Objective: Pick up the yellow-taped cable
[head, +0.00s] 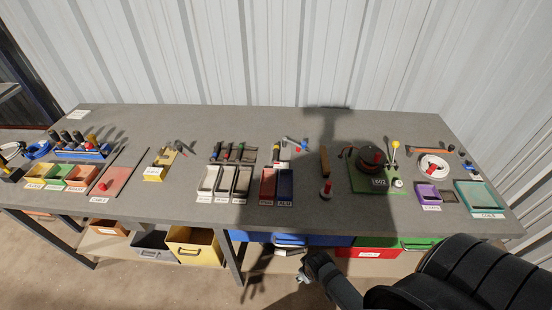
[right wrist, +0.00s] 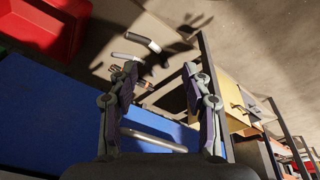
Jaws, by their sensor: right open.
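Several short cable pieces (head: 227,151) lie in a row on the bench behind the grey trays. They are too small for me to tell which one, if any, has yellow tape. My right gripper (head: 305,272) is low in front of the bench, near the blue bin, well away from those pieces. In the right wrist view my right gripper (right wrist: 162,105) is open, with nothing visible between its fingers. My left gripper is out of view.
Grey, red and blue trays (head: 285,186) stand along the bench front. A green fixture (head: 362,180) with a dark round part stands to the right.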

